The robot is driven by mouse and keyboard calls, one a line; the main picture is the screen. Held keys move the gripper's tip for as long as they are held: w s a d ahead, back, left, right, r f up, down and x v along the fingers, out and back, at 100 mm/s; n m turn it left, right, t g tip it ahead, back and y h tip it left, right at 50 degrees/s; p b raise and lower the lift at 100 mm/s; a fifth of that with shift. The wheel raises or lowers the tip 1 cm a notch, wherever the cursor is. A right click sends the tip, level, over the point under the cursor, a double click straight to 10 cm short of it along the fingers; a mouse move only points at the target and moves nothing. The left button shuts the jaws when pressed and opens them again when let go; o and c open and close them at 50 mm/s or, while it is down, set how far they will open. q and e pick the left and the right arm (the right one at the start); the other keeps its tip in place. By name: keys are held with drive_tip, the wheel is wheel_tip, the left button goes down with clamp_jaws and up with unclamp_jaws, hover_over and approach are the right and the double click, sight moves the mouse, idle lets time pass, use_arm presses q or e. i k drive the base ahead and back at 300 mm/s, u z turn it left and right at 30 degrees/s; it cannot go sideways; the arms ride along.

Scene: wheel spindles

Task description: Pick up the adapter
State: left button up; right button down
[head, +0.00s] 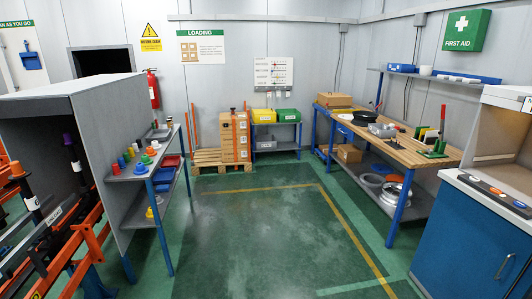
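Neither of my grippers is in the head view. No single thing can be told for sure as the adapter. Several small coloured pieces, cones and cylinders, stand on the top shelf of a grey rack (128,177) at the left. Among them are a blue-green cone (140,169) near the shelf's front and a red piece (115,169) at its left. A yellow cone (150,213) sits on a lower shelf. Black spindles stand at the far left, one with an orange top (16,169) and one with a purple top (67,139).
Orange frames (90,243) fill the lower left beside a grey panel (110,135). A wooden workbench (385,145) with tools stands at the right. A blue cabinet (465,235) is at the lower right. The green floor (260,235) in the middle is clear.

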sight(150, 151)
drive_tip(key=z, duration=0.25)
drive_tip(key=i, duration=2.5)
drive_tip(key=u, duration=0.3)
drive_tip(key=i, duration=2.35)
drive_tip(key=u, duration=1.55)
drive_tip(key=i, duration=1.45)
drive_tip(key=u, duration=0.65)
